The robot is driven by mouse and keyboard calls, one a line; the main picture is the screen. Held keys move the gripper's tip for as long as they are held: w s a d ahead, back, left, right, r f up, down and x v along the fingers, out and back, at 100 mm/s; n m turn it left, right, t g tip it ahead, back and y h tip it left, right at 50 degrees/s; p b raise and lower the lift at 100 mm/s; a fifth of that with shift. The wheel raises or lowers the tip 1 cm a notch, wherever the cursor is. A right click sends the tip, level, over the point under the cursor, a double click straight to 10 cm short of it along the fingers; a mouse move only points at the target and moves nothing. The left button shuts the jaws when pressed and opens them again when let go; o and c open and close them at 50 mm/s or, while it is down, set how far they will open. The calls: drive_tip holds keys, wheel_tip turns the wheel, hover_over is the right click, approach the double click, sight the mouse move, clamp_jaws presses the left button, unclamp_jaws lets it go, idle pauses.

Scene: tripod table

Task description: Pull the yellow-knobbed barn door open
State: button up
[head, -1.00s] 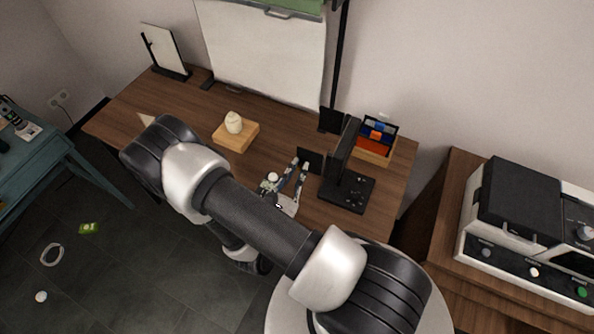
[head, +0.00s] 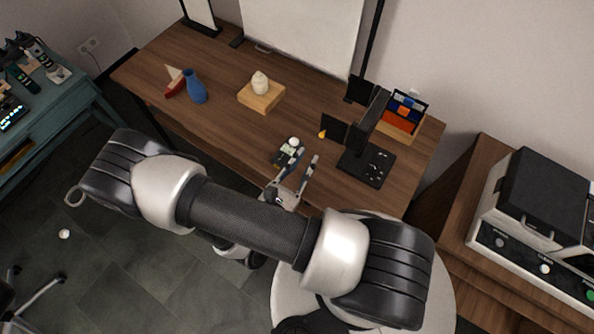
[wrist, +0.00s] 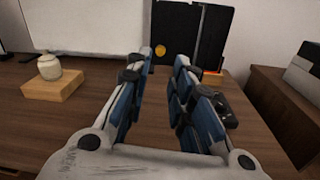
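The yellow knob (head: 322,134) sits at the left edge of the near black barn door (head: 336,126), a flat flap beside the black lamp-like stand (head: 365,165). In the wrist view the knob (wrist: 160,50) shows ahead, just above the left finger's tip, with the dark flap (wrist: 180,32) around it. My gripper (head: 308,155) is open and empty, its two fingers pointing toward the flap from the table's front side. A gap shows between the fingertips and the knob. A second black flap (head: 361,90) stands behind, with no knob visible.
A small device with a white ball (head: 294,142) lies close left of my gripper. A wooden block with a cream jar (head: 260,83), a blue vase (head: 195,88) and a compartment box (head: 402,118) are on the table (head: 225,125). A machine (head: 535,205) stands right.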

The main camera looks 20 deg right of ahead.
drive_tip(key=v, duration=0.3)
drive_tip(key=shift+s+a, duration=0.15)
drive_tip(key=shift+s, duration=0.05)
drive_tip(key=shift+r, duration=0.15)
idle(0.4)
